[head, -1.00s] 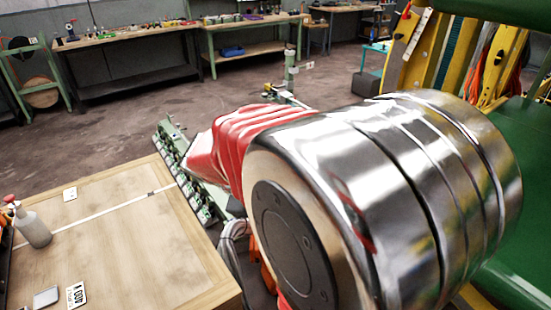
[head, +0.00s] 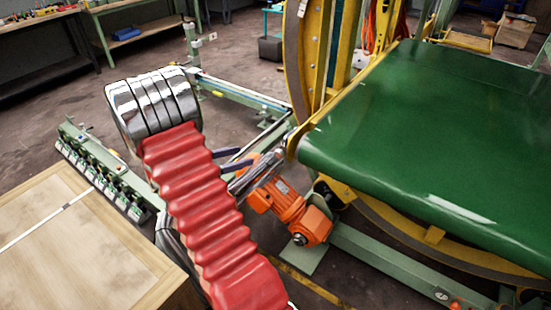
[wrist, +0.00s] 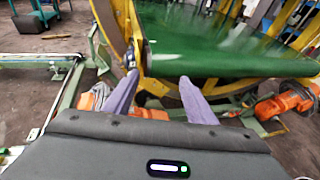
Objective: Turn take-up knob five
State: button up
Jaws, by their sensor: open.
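A row of several small dark and pale units on a green rail (head: 100,170) lies left of my arm in the head view. They look like the take-up units, but they are too small for me to tell knob five apart. My gripper (head: 232,160) shows in the head view as two thin purple-grey fingers beyond my red sleeve, right of that row. In the wrist view my gripper (wrist: 159,78) is open and empty. It faces the yellow ring and green belt, with no knob between the fingers.
An orange motor (head: 292,212) sits below and right of my gripper. The yellow ring frame (head: 303,70) and green belt (head: 430,130) fill the right side. A wooden crate or table (head: 60,240) is at lower left. Open floor (head: 235,70) lies at the back.

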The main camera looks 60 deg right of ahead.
jog(key=d+f+n+h, duration=0.3)
jog(key=d+f+n, duration=0.2)
jog(key=d+f, duration=0.3)
jog(key=n+t+h, duration=0.1)
jog(key=n+t, duration=0.2)
jog(key=n, duration=0.2)
send_near(278, 155)
jog(key=a, duration=0.5)
jog(key=shift+w+f, duration=0.15)
jog(key=shift+w, duration=0.3)
jog(key=d, duration=0.4)
jog(key=s+d, duration=0.1)
jog(key=d, duration=0.4)
jog(key=s+d, duration=0.1)
jog(key=d, duration=0.3)
jog(key=shift+s+d, duration=0.1)
jog(key=shift+d, duration=0.2)
jog(key=shift+c, duration=0.4)
